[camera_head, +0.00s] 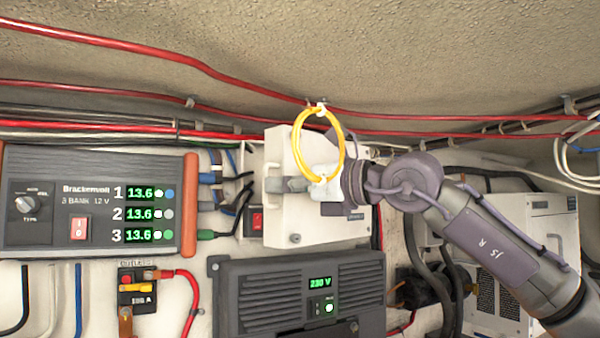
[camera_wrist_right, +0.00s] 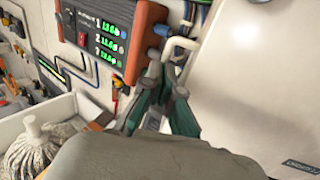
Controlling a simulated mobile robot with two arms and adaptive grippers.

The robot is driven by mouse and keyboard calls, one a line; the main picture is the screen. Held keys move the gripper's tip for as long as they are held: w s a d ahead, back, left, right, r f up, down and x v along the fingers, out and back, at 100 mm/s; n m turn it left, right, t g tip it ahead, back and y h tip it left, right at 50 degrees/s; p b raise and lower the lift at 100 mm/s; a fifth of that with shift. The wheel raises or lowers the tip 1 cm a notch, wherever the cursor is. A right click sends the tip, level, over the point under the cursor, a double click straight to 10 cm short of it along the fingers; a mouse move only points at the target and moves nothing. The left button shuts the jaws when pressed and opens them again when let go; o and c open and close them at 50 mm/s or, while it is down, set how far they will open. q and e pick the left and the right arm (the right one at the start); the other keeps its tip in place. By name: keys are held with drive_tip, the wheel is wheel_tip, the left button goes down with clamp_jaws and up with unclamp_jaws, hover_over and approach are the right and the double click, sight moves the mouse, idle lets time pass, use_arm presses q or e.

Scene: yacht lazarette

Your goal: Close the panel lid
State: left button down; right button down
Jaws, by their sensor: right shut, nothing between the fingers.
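A cream panel lid (camera_head: 345,228) is in the middle of the head view, above the dark inverter unit. Its edges look tilted against the wall; how far it stands open is hard to tell. In the right wrist view the large cream face (camera_wrist_right: 262,75) fills the right side. My right gripper (camera_head: 272,185) reaches across in front of the lid from the right, its fingers pointing left. In the right wrist view its fingers (camera_wrist_right: 161,55) are shut and empty beside the cream face. Contact with the lid cannot be told. My left gripper is not in view.
A three-bank charger (camera_head: 90,205) is left, a dark inverter (camera_head: 255,290) below, and a white vented box (camera_head: 553,225) right. Red cables (camera_head: 120,44) run above. A mop (camera_wrist_right: 38,145) shows lower left.

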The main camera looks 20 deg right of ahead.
drive_tip(key=shift+w, duration=0.2)
drive_tip(key=p+x, duration=0.1)
drive_tip(key=x, duration=0.2)
drive_tip(key=p+x, duration=0.1)
drive_tip(key=x, duration=0.3)
drive_tip(key=w+d+p+x, duration=0.1)
drive_tip(key=x, duration=0.2)
drive_tip(key=shift+w, duration=0.15)
drive_tip(key=shift+d+f, duration=0.1)
